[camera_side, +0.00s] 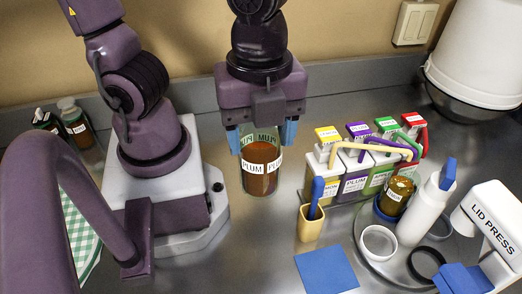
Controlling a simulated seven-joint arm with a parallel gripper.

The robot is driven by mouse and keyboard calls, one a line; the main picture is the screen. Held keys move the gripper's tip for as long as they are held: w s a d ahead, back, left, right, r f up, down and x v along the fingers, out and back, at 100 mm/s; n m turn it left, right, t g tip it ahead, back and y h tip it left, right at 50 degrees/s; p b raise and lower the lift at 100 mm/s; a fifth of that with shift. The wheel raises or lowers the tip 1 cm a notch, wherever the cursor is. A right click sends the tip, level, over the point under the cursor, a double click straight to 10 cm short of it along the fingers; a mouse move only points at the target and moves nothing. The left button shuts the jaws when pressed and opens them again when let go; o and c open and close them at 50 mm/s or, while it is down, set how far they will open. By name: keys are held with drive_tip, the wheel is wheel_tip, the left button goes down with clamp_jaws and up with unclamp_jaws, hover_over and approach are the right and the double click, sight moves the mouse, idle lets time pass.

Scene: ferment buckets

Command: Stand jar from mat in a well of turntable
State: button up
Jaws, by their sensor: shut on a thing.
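My gripper (262,136) points down at the centre of the side view, its blue-tipped fingers shut on a clear jar. The jar (260,180) is upright, with reddish-brown contents, a white PLUM label and a green band near its top. I cannot tell whether its base touches the counter. The turntable (378,268) is at the right, a round grey disc. A flat blue square mat (326,270) lies left of the turntable.
Several labelled dispensers (355,180) with coloured tops and spouts stand between my gripper and the turntable. A yellow cup (311,222) holds a blue-handled tool. A lid press (490,225) stands at far right, a white bucket (478,55) behind. The counter below the jar is clear.

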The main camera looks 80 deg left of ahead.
drive_tip(key=w+d+m, duration=0.4)
drive_tip(key=w+m, duration=0.5)
drive_tip(key=w, duration=0.2)
drive_tip(key=w+d+m, duration=0.3)
drive_tip(key=w+m, duration=0.6)
drive_tip(key=w, duration=0.2)
wheel_tip(320, 180, down, 15)
drive_tip(key=shift+f, duration=0.5)
idle(1.1)
